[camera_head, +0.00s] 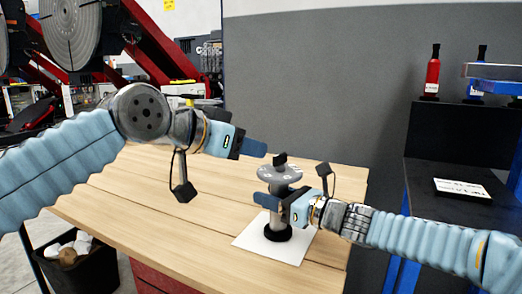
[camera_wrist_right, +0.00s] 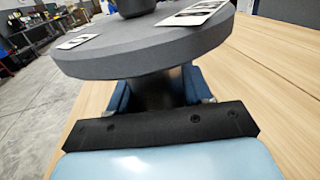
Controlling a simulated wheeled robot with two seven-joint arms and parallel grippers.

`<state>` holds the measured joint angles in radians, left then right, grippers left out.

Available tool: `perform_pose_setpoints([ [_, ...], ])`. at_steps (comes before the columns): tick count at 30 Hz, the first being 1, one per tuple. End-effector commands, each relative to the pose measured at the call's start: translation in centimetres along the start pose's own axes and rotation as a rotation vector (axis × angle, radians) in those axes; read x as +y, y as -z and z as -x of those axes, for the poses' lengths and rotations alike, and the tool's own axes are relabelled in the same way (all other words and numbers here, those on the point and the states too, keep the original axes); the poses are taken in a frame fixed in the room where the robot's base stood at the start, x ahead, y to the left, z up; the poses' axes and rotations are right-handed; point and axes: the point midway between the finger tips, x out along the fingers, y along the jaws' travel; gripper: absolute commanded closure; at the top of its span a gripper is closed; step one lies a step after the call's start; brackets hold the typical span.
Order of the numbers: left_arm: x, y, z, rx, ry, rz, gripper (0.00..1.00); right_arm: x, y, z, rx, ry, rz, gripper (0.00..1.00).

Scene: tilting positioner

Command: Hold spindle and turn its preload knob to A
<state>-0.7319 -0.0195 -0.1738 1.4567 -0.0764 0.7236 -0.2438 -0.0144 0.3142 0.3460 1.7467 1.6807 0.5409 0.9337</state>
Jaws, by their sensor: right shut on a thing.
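The spindle (camera_head: 278,218) stands upright on a black foot on the wooden table. It has a grey post and a wide grey disc (camera_head: 280,173) with small white labels on top. The black preload knob (camera_head: 280,159) sits at the disc's centre; the labels are too small to read. My right gripper (camera_head: 272,202) is shut on the post below the disc. In the right wrist view, the disc (camera_wrist_right: 150,55) is above the blue fingers, with the dark post between them. My left gripper (camera_head: 254,147) is in the air left of the knob, apart from it; its finger gap is unclear.
A white sheet (camera_head: 257,243) lies under the spindle on the wooden table (camera_head: 150,205). The table's left part is clear. A black bin (camera_head: 75,270) stands at lower left. A dark side bench (camera_head: 450,178) with a card is at right, with bottles on a shelf behind.

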Motion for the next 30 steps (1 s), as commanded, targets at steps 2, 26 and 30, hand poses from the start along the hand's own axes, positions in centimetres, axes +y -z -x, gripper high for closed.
perform_pose_setpoints([
  [2, 0.01, -0.05, 0.49, -0.002, 0.000, 0.000, 0.61, -0.06, -0.04, 0.03, 0.000, 0.002, 0.001, 1.00],
  [26, 0.01, -0.06, 0.67, -0.002, 0.000, -0.001, 0.61, -0.06, 0.17, 0.01, 0.003, 0.001, -0.001, 0.21],
  [30, 0.01, -0.06, 0.66, -0.002, 0.000, -0.001, 0.61, -0.10, 0.08, 0.54, 0.002, 0.002, 0.000, 0.21],
])
